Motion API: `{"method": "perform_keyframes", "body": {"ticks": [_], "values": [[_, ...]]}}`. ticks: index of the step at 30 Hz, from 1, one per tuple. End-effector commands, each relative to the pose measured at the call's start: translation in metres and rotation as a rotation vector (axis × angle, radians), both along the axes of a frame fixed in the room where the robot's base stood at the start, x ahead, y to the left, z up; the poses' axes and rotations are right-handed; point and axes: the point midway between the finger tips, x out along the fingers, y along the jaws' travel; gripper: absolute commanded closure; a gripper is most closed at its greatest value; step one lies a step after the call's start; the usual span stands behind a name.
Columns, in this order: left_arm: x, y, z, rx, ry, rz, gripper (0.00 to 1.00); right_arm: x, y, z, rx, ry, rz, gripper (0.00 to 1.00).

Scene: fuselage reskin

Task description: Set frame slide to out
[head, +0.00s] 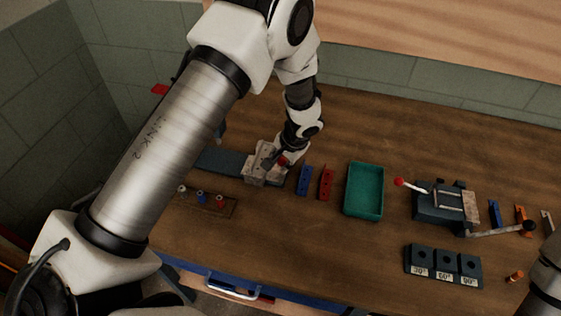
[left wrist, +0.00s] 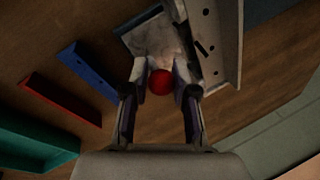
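The frame slide is a dark blue-grey rail (head: 222,160) at the left of the bench, with a pale metal block (head: 256,176) at its right end. The block also shows in the left wrist view (left wrist: 160,38). A red ball knob (left wrist: 160,82) is by the block. My left gripper (head: 276,160) reaches down over the block. In the left wrist view its two fingers (left wrist: 160,92) are shut on the knob, one on each side. The arm hides part of the rail in the head view. My right gripper is out of view; only a link of that arm shows at the lower right.
A blue bracket (head: 304,180) and a red bracket (head: 326,184) lie right of the block, then a green tray (head: 364,190). A fixture with a red-tipped lever (head: 440,204) and a dark numbered block (head: 443,263) are further right. A small peg rack (head: 207,203) is in front.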

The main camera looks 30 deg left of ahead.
Motion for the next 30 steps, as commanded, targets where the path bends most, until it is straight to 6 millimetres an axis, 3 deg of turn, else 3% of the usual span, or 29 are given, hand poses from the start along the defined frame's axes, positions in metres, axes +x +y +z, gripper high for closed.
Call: {"method": "perform_keyframes", "body": {"ticks": [1,2,14,24,30], "values": [[-0.002,-0.001,-0.003,-0.001,0.005,-0.001,0.57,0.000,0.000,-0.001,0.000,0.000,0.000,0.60],[-0.002,-0.001,-0.003,-0.001,0.005,-0.001,0.48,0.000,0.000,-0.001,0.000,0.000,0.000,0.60],[-0.001,-0.003,0.006,0.000,0.002,-0.002,0.48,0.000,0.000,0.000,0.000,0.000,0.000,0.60],[-0.005,-0.029,0.082,0.004,-0.001,-0.003,0.48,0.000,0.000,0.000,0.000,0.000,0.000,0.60],[-0.008,-0.039,0.109,0.002,0.004,-0.003,0.48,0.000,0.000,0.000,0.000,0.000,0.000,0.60]]}}
